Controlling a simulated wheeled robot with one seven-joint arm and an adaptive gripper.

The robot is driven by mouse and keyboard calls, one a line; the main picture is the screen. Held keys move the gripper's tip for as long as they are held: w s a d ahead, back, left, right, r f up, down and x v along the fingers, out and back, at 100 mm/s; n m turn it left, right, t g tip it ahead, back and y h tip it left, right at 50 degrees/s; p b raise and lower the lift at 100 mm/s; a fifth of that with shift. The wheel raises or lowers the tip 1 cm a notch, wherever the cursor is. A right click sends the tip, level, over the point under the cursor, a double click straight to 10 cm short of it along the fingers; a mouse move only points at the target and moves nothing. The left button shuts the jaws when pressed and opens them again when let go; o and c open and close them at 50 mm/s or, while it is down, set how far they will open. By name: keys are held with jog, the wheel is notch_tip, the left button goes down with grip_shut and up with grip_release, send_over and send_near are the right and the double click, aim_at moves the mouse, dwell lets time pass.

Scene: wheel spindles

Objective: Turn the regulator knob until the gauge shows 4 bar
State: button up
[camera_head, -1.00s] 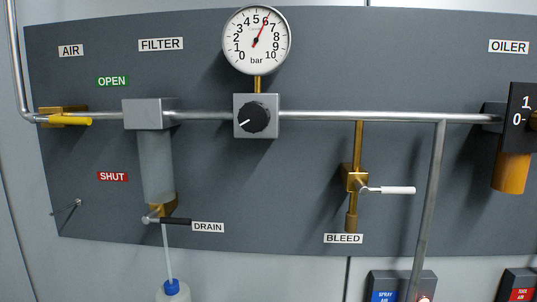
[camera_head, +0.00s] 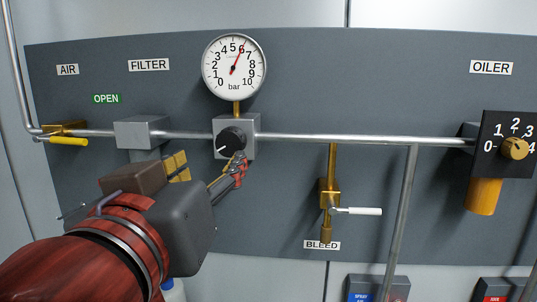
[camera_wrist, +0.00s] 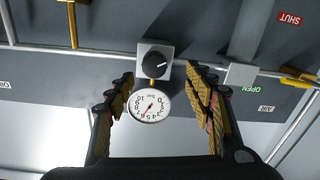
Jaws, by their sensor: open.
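The black regulator knob (camera_head: 231,141) sits on a grey square block on the pipe, its white mark pointing to the lower left. The round white gauge (camera_head: 234,66) stands above it, its red needle at about 6 bar. My gripper (camera_head: 208,167) has come in from the lower left, its fingers apart and empty. One fingertip is just below the knob in the picture; I cannot tell if it touches. In the wrist view the picture is upside down; the knob (camera_wrist: 155,65) and gauge (camera_wrist: 149,106) show between the spread fingers (camera_wrist: 163,82).
The filter block (camera_head: 141,132) and yellow air valve handle (camera_head: 68,141) are to the left. The bleed valve with white handle (camera_head: 362,211) and the oiler (camera_head: 482,195) are to the right. My arm hides the filter bowl and drain.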

aim_at(229, 146)
jog(key=shift+w+d+r+m+p, duration=0.1)
jog(key=shift+w+d+m+p, duration=0.2)
jog(key=shift+w, duration=1)
jog(key=shift+w+d+r+m+p, duration=0.1)
jog(key=shift+w+m+p, duration=0.35)
jog(key=shift+w, duration=0.9)
jog(key=shift+w+d+m+p, duration=0.2)
jog(key=shift+w+m+p, duration=0.15)
jog(key=shift+w, duration=0.95)
jog(key=shift+c, duration=0.8)
jog(key=c, duration=1)
